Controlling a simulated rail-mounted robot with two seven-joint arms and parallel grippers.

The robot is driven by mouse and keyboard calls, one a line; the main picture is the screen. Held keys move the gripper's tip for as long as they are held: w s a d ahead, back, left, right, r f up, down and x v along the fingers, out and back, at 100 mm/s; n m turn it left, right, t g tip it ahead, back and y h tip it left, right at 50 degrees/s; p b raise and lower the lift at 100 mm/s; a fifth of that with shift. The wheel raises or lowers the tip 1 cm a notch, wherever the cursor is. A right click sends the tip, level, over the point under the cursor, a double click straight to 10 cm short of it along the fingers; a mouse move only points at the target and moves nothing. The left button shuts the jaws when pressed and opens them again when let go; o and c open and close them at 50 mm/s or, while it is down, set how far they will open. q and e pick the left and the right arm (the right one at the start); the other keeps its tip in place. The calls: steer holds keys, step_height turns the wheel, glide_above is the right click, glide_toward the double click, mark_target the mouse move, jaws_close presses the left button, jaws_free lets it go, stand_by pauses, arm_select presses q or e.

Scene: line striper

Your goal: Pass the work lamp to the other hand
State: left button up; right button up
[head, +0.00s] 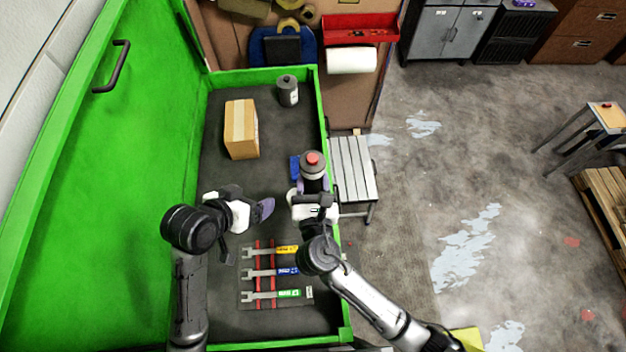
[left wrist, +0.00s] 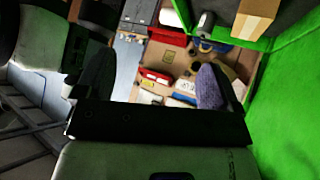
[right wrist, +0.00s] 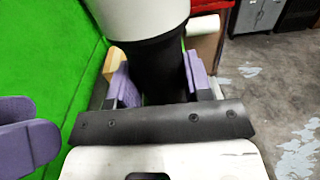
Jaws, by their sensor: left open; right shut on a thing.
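The work lamp (head: 312,170), a dark upright cylinder with a red button on top, is held in my right gripper (head: 313,198) above the right side of the green-rimmed bed. In the right wrist view its black body and pale upper part (right wrist: 140,22) stand between the purple pads of the right gripper (right wrist: 158,85). My left gripper (head: 262,208) is open and empty, to the left of the lamp and apart from it. Its spread fingers also show in the left wrist view (left wrist: 152,85). A purple left finger shows at the right wrist view's left edge.
A cardboard box (head: 241,130) and a grey can (head: 288,91) stand on the dark bed. Several wrenches (head: 272,272) lie near its front. A green panel (head: 105,180) rises on the left. A slatted stand (head: 354,166) is right of the bed.

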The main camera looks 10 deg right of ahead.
arm_select(q)
steer(key=s+a+f+n+g+y, duration=0.1)
steer(key=s+a+f+n+y, duration=0.15)
steer(key=s+a+f, duration=0.5)
steer(key=s+a+f+n+g+y, duration=0.15)
steer(key=s+a+f+y, duration=0.25)
steer(key=s+a, duration=0.6)
steer(key=s+d, duration=0.4)
steer(key=s, duration=0.3)
steer(key=shift+s+d+f+g, duration=0.15)
steer(key=shift+d+f+g, duration=0.2)
steer(key=shift+f, duration=0.1)
